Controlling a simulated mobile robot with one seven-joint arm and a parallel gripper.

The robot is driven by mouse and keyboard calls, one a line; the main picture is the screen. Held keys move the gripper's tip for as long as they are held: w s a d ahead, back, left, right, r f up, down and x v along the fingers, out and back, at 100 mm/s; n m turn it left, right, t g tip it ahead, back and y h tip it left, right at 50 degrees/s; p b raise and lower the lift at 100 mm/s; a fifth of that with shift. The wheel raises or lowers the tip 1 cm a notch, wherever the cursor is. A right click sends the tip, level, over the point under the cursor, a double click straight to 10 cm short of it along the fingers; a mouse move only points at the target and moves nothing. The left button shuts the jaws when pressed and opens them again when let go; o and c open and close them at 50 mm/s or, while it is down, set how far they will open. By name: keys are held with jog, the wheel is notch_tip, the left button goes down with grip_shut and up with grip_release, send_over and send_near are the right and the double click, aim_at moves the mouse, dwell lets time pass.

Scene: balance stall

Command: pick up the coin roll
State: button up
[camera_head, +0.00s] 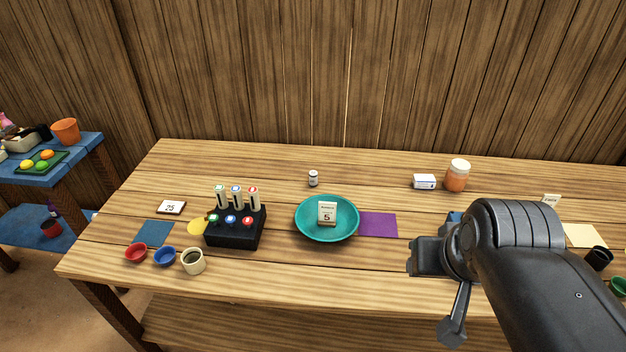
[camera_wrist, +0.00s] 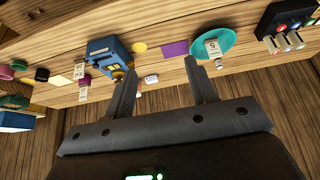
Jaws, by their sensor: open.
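A small pale upright cylinder with a dark band (camera_head: 313,178) stands alone on the wooden table behind the teal dish (camera_head: 303,232). It looks most like the coin roll, but it is too small to be sure. In the wrist view a small pale thing (camera_wrist: 218,64), probably the same one, shows just right of the right finger. My gripper (camera_wrist: 160,64) is open with nothing between its fingers, above the table.
A card marked 5 (camera_head: 327,213) stands in the dish, with a purple mat (camera_head: 378,224) beside it. A white box (camera_head: 424,182) and an orange jar (camera_head: 457,176) stand at the back right. A black holder (camera_head: 234,236) and cups are left. My arm hides most of a blue thing (camera_wrist: 100,47).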

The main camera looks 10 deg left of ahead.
jog(key=w+a+r, duration=0.2)
jog(key=w, duration=0.5)
jog(key=w+a+r, duration=0.1)
jog(key=w+r, duration=0.1)
jog(key=w, duration=0.6)
jog(key=g, duration=0.1)
send_over(313, 173)
jog(key=s, duration=0.5)
notch_tip(313, 173, down, 20)
jog(key=shift+n, duration=0.3)
jog(key=shift+w+x, duration=0.15)
jog(key=shift+x, duration=2.6)
jog(key=shift+w+x, duration=0.15)
jog(key=shift+x, duration=2.55)
jog(key=shift+r, duration=0.1)
jog(key=shift+c, duration=0.5)
grip_shut()
